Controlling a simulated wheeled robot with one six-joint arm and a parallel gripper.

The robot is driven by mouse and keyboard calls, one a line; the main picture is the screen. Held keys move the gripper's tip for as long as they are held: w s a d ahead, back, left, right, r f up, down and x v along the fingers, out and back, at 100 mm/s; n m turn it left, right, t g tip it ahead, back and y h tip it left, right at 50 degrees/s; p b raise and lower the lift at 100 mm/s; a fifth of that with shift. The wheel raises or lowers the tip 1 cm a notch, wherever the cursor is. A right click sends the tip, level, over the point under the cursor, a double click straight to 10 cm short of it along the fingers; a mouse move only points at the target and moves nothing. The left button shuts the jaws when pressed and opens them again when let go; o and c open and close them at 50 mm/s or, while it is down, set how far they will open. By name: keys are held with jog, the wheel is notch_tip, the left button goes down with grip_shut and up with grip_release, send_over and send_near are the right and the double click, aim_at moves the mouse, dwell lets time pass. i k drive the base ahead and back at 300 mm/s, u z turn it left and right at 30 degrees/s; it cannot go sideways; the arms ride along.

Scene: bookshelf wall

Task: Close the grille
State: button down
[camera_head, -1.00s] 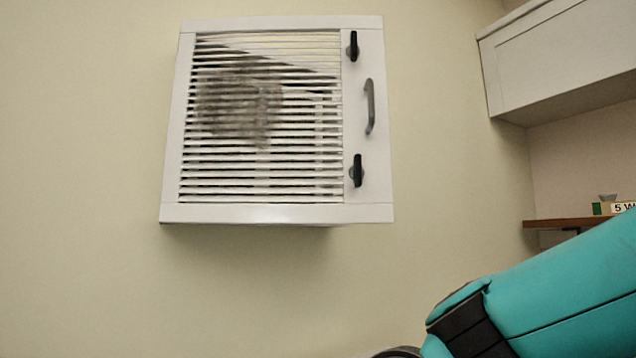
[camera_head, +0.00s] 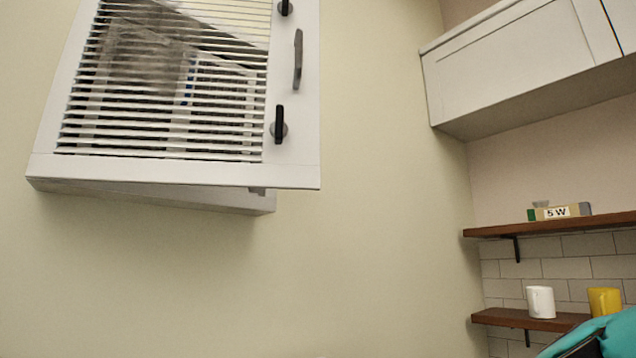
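The white louvred grille (camera_head: 292,165) hangs on the wall box at the upper left, its top cut off by the picture edge. It stands partly open: its right side is swung out from the box body (camera_head: 200,198), and a gap shows along the bottom. A grey handle (camera_head: 298,60) sits on its right frame. Two black latches, an upper one (camera_head: 285,7) and a lower one (camera_head: 279,125), stand upright beside it. A grey patch and other contents show dimly through the slats. My gripper is out of view; only a piece of my teal arm shows at the lower right.
A white wall cabinet (camera_head: 510,75) juts out at the upper right. Below it, an upper wooden shelf (camera_head: 560,224) holds a box marked 5W (camera_head: 560,212). A lower shelf (camera_head: 525,321) holds a white mug (camera_head: 540,302) and a yellow mug (camera_head: 604,301). The wall between is bare.

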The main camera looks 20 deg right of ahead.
aim_at(293, 80)
jog(key=z, duration=0.05)
jog(key=k, duration=1)
jog(key=u, duration=0.8)
jog(key=i, duration=0.45)
jog(key=z, duration=0.1)
